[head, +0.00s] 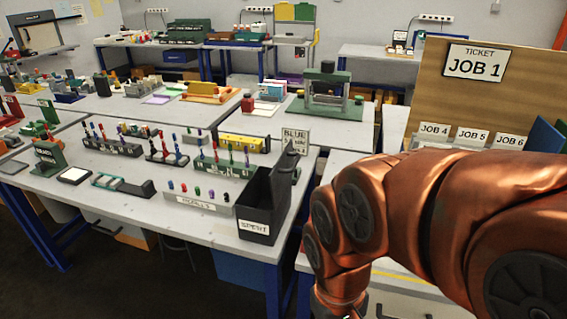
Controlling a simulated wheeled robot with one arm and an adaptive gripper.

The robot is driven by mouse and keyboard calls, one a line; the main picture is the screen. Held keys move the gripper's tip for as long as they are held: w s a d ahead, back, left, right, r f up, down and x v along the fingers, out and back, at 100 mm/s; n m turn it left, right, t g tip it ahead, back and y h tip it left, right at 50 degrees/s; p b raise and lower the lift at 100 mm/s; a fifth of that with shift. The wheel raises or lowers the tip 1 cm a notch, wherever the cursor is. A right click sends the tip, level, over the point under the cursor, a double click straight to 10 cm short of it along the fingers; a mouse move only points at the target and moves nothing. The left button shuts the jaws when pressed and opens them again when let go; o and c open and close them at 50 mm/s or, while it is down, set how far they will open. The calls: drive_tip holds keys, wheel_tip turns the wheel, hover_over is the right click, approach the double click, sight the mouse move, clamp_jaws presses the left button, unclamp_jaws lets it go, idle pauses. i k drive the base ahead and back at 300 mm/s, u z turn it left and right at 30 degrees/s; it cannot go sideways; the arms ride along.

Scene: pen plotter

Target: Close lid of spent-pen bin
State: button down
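The spent-pen bin (258,208) is a dark box with a white SPENT label on its front. It stands at the front right corner of the near table. Its dark lid (284,172) appears to stand raised and tilted at the right side of the bin, so the bin looks open at the top. My copper-coloured arm (400,205) fills the right of the head view, to the right of the bin and apart from it in the picture. The arm runs down out of the bottom edge, and my gripper is not in view.
A labelled rack with several coloured caps (196,199) stands just left of the bin. A pen rack (222,166) and a BLUE sign (296,137) stand behind it. A wooden board with job tickets (430,90) rises behind my arm. Bare tabletop (180,225) lies front left.

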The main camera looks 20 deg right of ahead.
sight(279, 178)
drive_tip(key=u, duration=1.5)
drive_tip(key=i, duration=0.9)
drive_tip(key=z, duration=1.45)
